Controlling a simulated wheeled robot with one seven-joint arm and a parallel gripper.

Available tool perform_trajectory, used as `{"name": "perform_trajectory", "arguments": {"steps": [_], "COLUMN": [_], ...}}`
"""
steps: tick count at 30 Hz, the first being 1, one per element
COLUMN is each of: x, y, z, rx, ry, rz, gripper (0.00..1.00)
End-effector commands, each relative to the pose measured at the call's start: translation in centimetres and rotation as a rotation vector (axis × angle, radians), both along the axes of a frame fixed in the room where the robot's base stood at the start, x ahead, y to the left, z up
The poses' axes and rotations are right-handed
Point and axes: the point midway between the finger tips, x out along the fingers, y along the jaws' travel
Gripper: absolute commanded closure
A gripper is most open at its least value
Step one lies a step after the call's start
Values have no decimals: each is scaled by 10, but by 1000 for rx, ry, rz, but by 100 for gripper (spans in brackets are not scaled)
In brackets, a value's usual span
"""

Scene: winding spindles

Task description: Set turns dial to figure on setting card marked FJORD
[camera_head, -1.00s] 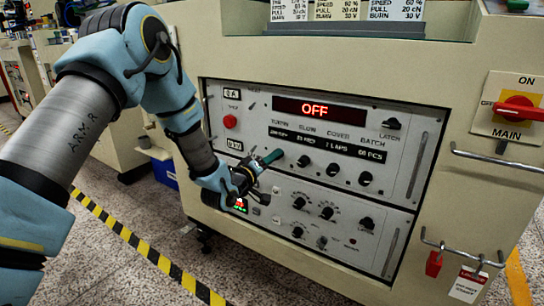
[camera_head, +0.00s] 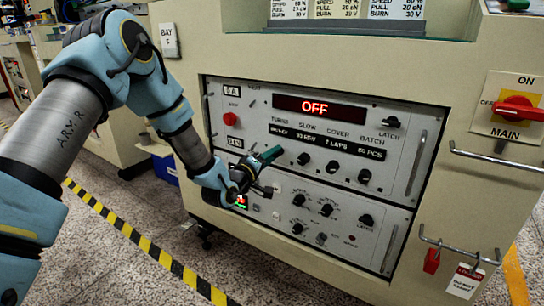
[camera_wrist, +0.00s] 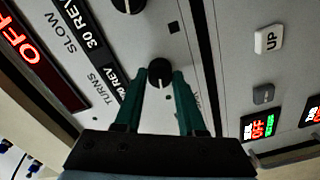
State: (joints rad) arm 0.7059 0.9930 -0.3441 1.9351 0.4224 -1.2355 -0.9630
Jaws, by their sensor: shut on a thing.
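The turns dial (camera_wrist: 159,73) is a small black round knob with a pale pointer line, on the grey panel under the word TURNS. In the wrist view, the green fingers of my gripper (camera_wrist: 166,78) are shut on it from both sides. In the head view my gripper (camera_head: 274,154) is at the left end of the dial row and hides this dial. The turns figure window (camera_wrist: 121,84) is partly hidden by a finger, and its full figure cannot be read. Setting cards (camera_head: 337,9) stand above, their tops cut off; no FJORD name is visible.
More knobs, such as the slow dial (camera_head: 304,158), sit close to the right. A red display (camera_head: 318,107) reads OFF. A metal handle (camera_head: 416,163) and a red main switch (camera_head: 516,108) stand farther right. A lower panel (camera_head: 325,222) has several knobs.

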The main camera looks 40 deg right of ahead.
Motion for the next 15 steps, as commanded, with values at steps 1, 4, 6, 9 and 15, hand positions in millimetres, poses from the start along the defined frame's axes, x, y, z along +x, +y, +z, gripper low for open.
{"name": "perform_trajectory", "arguments": {"steps": [1,4,6,9,15], "x": [0,0,0,0,0], "y": [0,0,0,0,0], "z": [0,0,0,0,0], "rx": [0,0,0,0,1], "ry": [1,1,1,0,0], "rz": [-1,0,0,0,0], "gripper": [59,47,40,31,31]}}
